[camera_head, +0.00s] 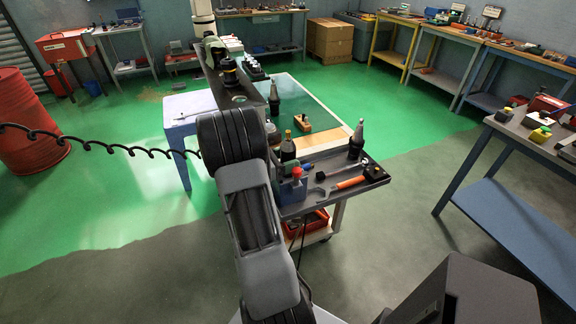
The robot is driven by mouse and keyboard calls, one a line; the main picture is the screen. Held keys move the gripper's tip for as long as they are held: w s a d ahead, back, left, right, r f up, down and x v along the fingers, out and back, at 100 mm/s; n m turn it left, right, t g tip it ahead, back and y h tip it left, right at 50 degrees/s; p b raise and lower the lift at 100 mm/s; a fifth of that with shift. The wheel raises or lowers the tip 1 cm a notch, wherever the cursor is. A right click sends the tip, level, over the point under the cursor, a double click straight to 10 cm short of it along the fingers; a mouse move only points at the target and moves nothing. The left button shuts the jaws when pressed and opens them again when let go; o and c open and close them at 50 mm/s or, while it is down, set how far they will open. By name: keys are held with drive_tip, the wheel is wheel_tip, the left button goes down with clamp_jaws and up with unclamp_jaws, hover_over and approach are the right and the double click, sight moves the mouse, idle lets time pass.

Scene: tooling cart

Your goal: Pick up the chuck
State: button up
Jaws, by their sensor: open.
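The tooling cart (310,203) has a dark tray top. I cannot tell for sure which piece is the chuck. Several dark, upright, bottle-shaped pieces stand on it: one with a pale tip (356,143) at the right, one (288,150) beside my arm, and one (274,97) farther back. A round black piece with a yellow band (229,75) stands on the dark strip at the far left. My arm rises from the bottom middle and covers the cart's near left part.
An orange-handled tool (349,183), a wrench-like tool and a black block (374,173) lie at the cart's right end. A brown block (303,123) sits farther back. A blue workbench (515,215) stands at the right. A red drum (28,120) stands left. Floor between cart and bench is clear.

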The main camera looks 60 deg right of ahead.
drive_tip(key=shift+d, duration=0.1)
drive_tip(key=c, duration=1)
drive_tip(key=shift+r, duration=0.1)
drive_tip(key=shift+c, duration=0.2)
drive_tip(key=shift+r, duration=0.1)
wheel_tip(320, 180, up, 18)
drive_tip(key=shift+f, duration=0.1)
idle(0.4)
drive_tip(key=shift+p, duration=0.4)
idle(0.3)
